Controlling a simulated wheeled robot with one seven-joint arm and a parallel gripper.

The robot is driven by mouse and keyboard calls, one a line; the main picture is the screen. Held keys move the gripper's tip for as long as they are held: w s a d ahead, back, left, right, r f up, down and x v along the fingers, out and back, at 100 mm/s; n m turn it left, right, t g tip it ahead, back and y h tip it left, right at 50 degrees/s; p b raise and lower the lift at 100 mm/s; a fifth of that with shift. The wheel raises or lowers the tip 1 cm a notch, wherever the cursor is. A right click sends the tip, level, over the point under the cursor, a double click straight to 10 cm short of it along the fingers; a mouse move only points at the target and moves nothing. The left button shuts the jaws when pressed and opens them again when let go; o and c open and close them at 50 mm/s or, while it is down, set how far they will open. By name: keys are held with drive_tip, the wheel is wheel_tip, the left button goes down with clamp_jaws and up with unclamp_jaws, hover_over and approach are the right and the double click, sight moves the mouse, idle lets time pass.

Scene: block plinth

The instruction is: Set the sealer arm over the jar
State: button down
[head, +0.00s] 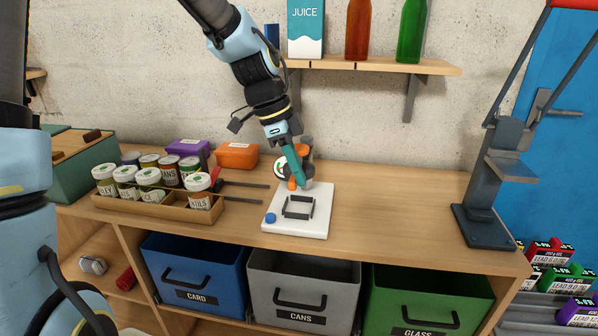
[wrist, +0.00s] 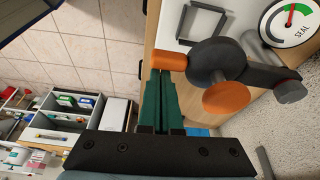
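The sealer has a white base plate (head: 285,226) on the bench, with a dark square frame (head: 298,207) and a blue button (head: 270,218). I see no jar inside the frame, which also shows in the wrist view (wrist: 203,10). Its dark arm (wrist: 208,60) carries an orange grip (wrist: 168,61), an orange disc (wrist: 226,98) and a round SEAL gauge (wrist: 290,21) stands beside it. My gripper (wrist: 160,76) has its teal fingers close together, their tips at the orange grip with nothing visible between them. In the head view my gripper (head: 299,182) partly hides the sealer arm.
A wooden tray (head: 150,215) with several lidded jars (head: 199,190) stands left of the sealer. Purple (head: 188,151) and orange boxes (head: 237,155) are behind. A dark lever press (head: 485,222) stands at the right end. The bench (head: 400,205) between the plate and press is clear.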

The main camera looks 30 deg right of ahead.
drive_tip(key=shift+w+a, duration=0.15)
drive_tip(key=s+d, duration=0.3)
drive_tip(key=b+v, duration=0.1)
drive_tip(key=v, duration=0.9)
drive_tip(key=shift+w+d+b, duration=0.15)
drive_tip(key=shift+d+b, duration=0.1)
drive_tip(key=shift+b, duration=0.1)
drive_tip(key=w+a+f+n+t+y, duration=0.1)
drive_tip(key=w+a+f+n, duration=0.1)
drive_tip(key=a+f+n, duration=0.3)
drive_tip(key=w+a+f+n+t, duration=0.1)
drive_tip(key=w+a+n, duration=0.15)
drive_tip(key=a, duration=0.55)
drive_tip(key=w+a+f+n+t+y, duration=0.1)
drive_tip(key=w+a+f+n, duration=0.15)
drive_tip(key=a+n, duration=0.3)
drive_tip(key=s+a+f+n, duration=0.2)
drive_tip(key=a+n, duration=0.3)
drive_tip(key=a, duration=0.3)
drive_tip(key=s+a+f+n+y, duration=0.1)
drive_tip(key=s+a+f+n, duration=0.1)
drive_tip(key=a+n, duration=0.3)
drive_tip(key=a+f, duration=0.1)
drive_tip(key=a, duration=0.2)
drive_tip(key=shift+f+n+t, duration=0.25)
drive_tip(key=shift+n+t, duration=0.15)
